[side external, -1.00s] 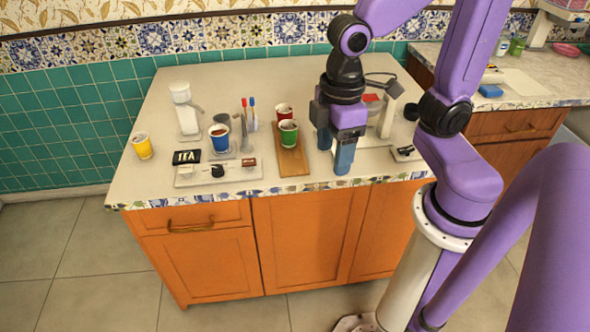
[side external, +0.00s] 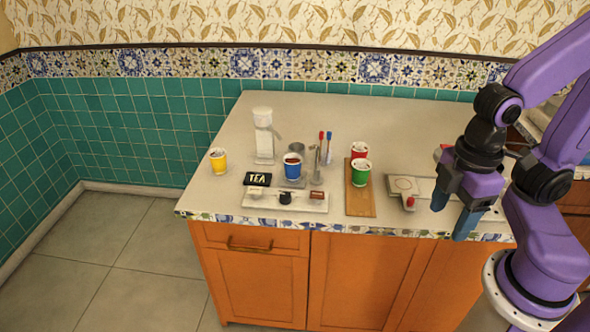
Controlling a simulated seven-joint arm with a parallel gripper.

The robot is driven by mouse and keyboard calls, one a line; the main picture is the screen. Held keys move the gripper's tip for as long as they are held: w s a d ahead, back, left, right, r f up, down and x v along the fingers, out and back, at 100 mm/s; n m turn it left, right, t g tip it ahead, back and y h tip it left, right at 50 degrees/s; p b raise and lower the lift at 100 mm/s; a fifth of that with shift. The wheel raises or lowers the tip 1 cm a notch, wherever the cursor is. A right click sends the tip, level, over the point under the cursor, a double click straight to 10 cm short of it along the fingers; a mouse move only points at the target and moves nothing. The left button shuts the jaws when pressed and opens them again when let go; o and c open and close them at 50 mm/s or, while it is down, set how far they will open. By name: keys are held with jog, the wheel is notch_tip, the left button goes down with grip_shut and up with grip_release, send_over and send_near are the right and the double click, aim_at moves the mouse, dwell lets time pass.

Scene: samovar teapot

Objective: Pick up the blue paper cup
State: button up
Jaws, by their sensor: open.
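The blue paper cup (side external: 292,168) stands upright in the middle of the counter, filled with something dark. It is just behind the white tray (side external: 284,201) and to the right of the black TEA box (side external: 257,179). My gripper (side external: 452,215) is at the right end of the counter with its blue fingers apart and pointing down. It is empty and well to the right of the blue cup, with the wooden board between them.
A green cup (side external: 361,173) and a red cup (side external: 359,150) stand on a wooden board (side external: 360,206). A yellow cup (side external: 218,161) stands at the left. A white dispenser (side external: 264,135) and a holder with toothbrush-like sticks (side external: 325,148) stand behind the blue cup.

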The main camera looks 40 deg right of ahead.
dwell(0.3)
jog(key=o, duration=0.5)
jog(key=shift+c, duration=0.2)
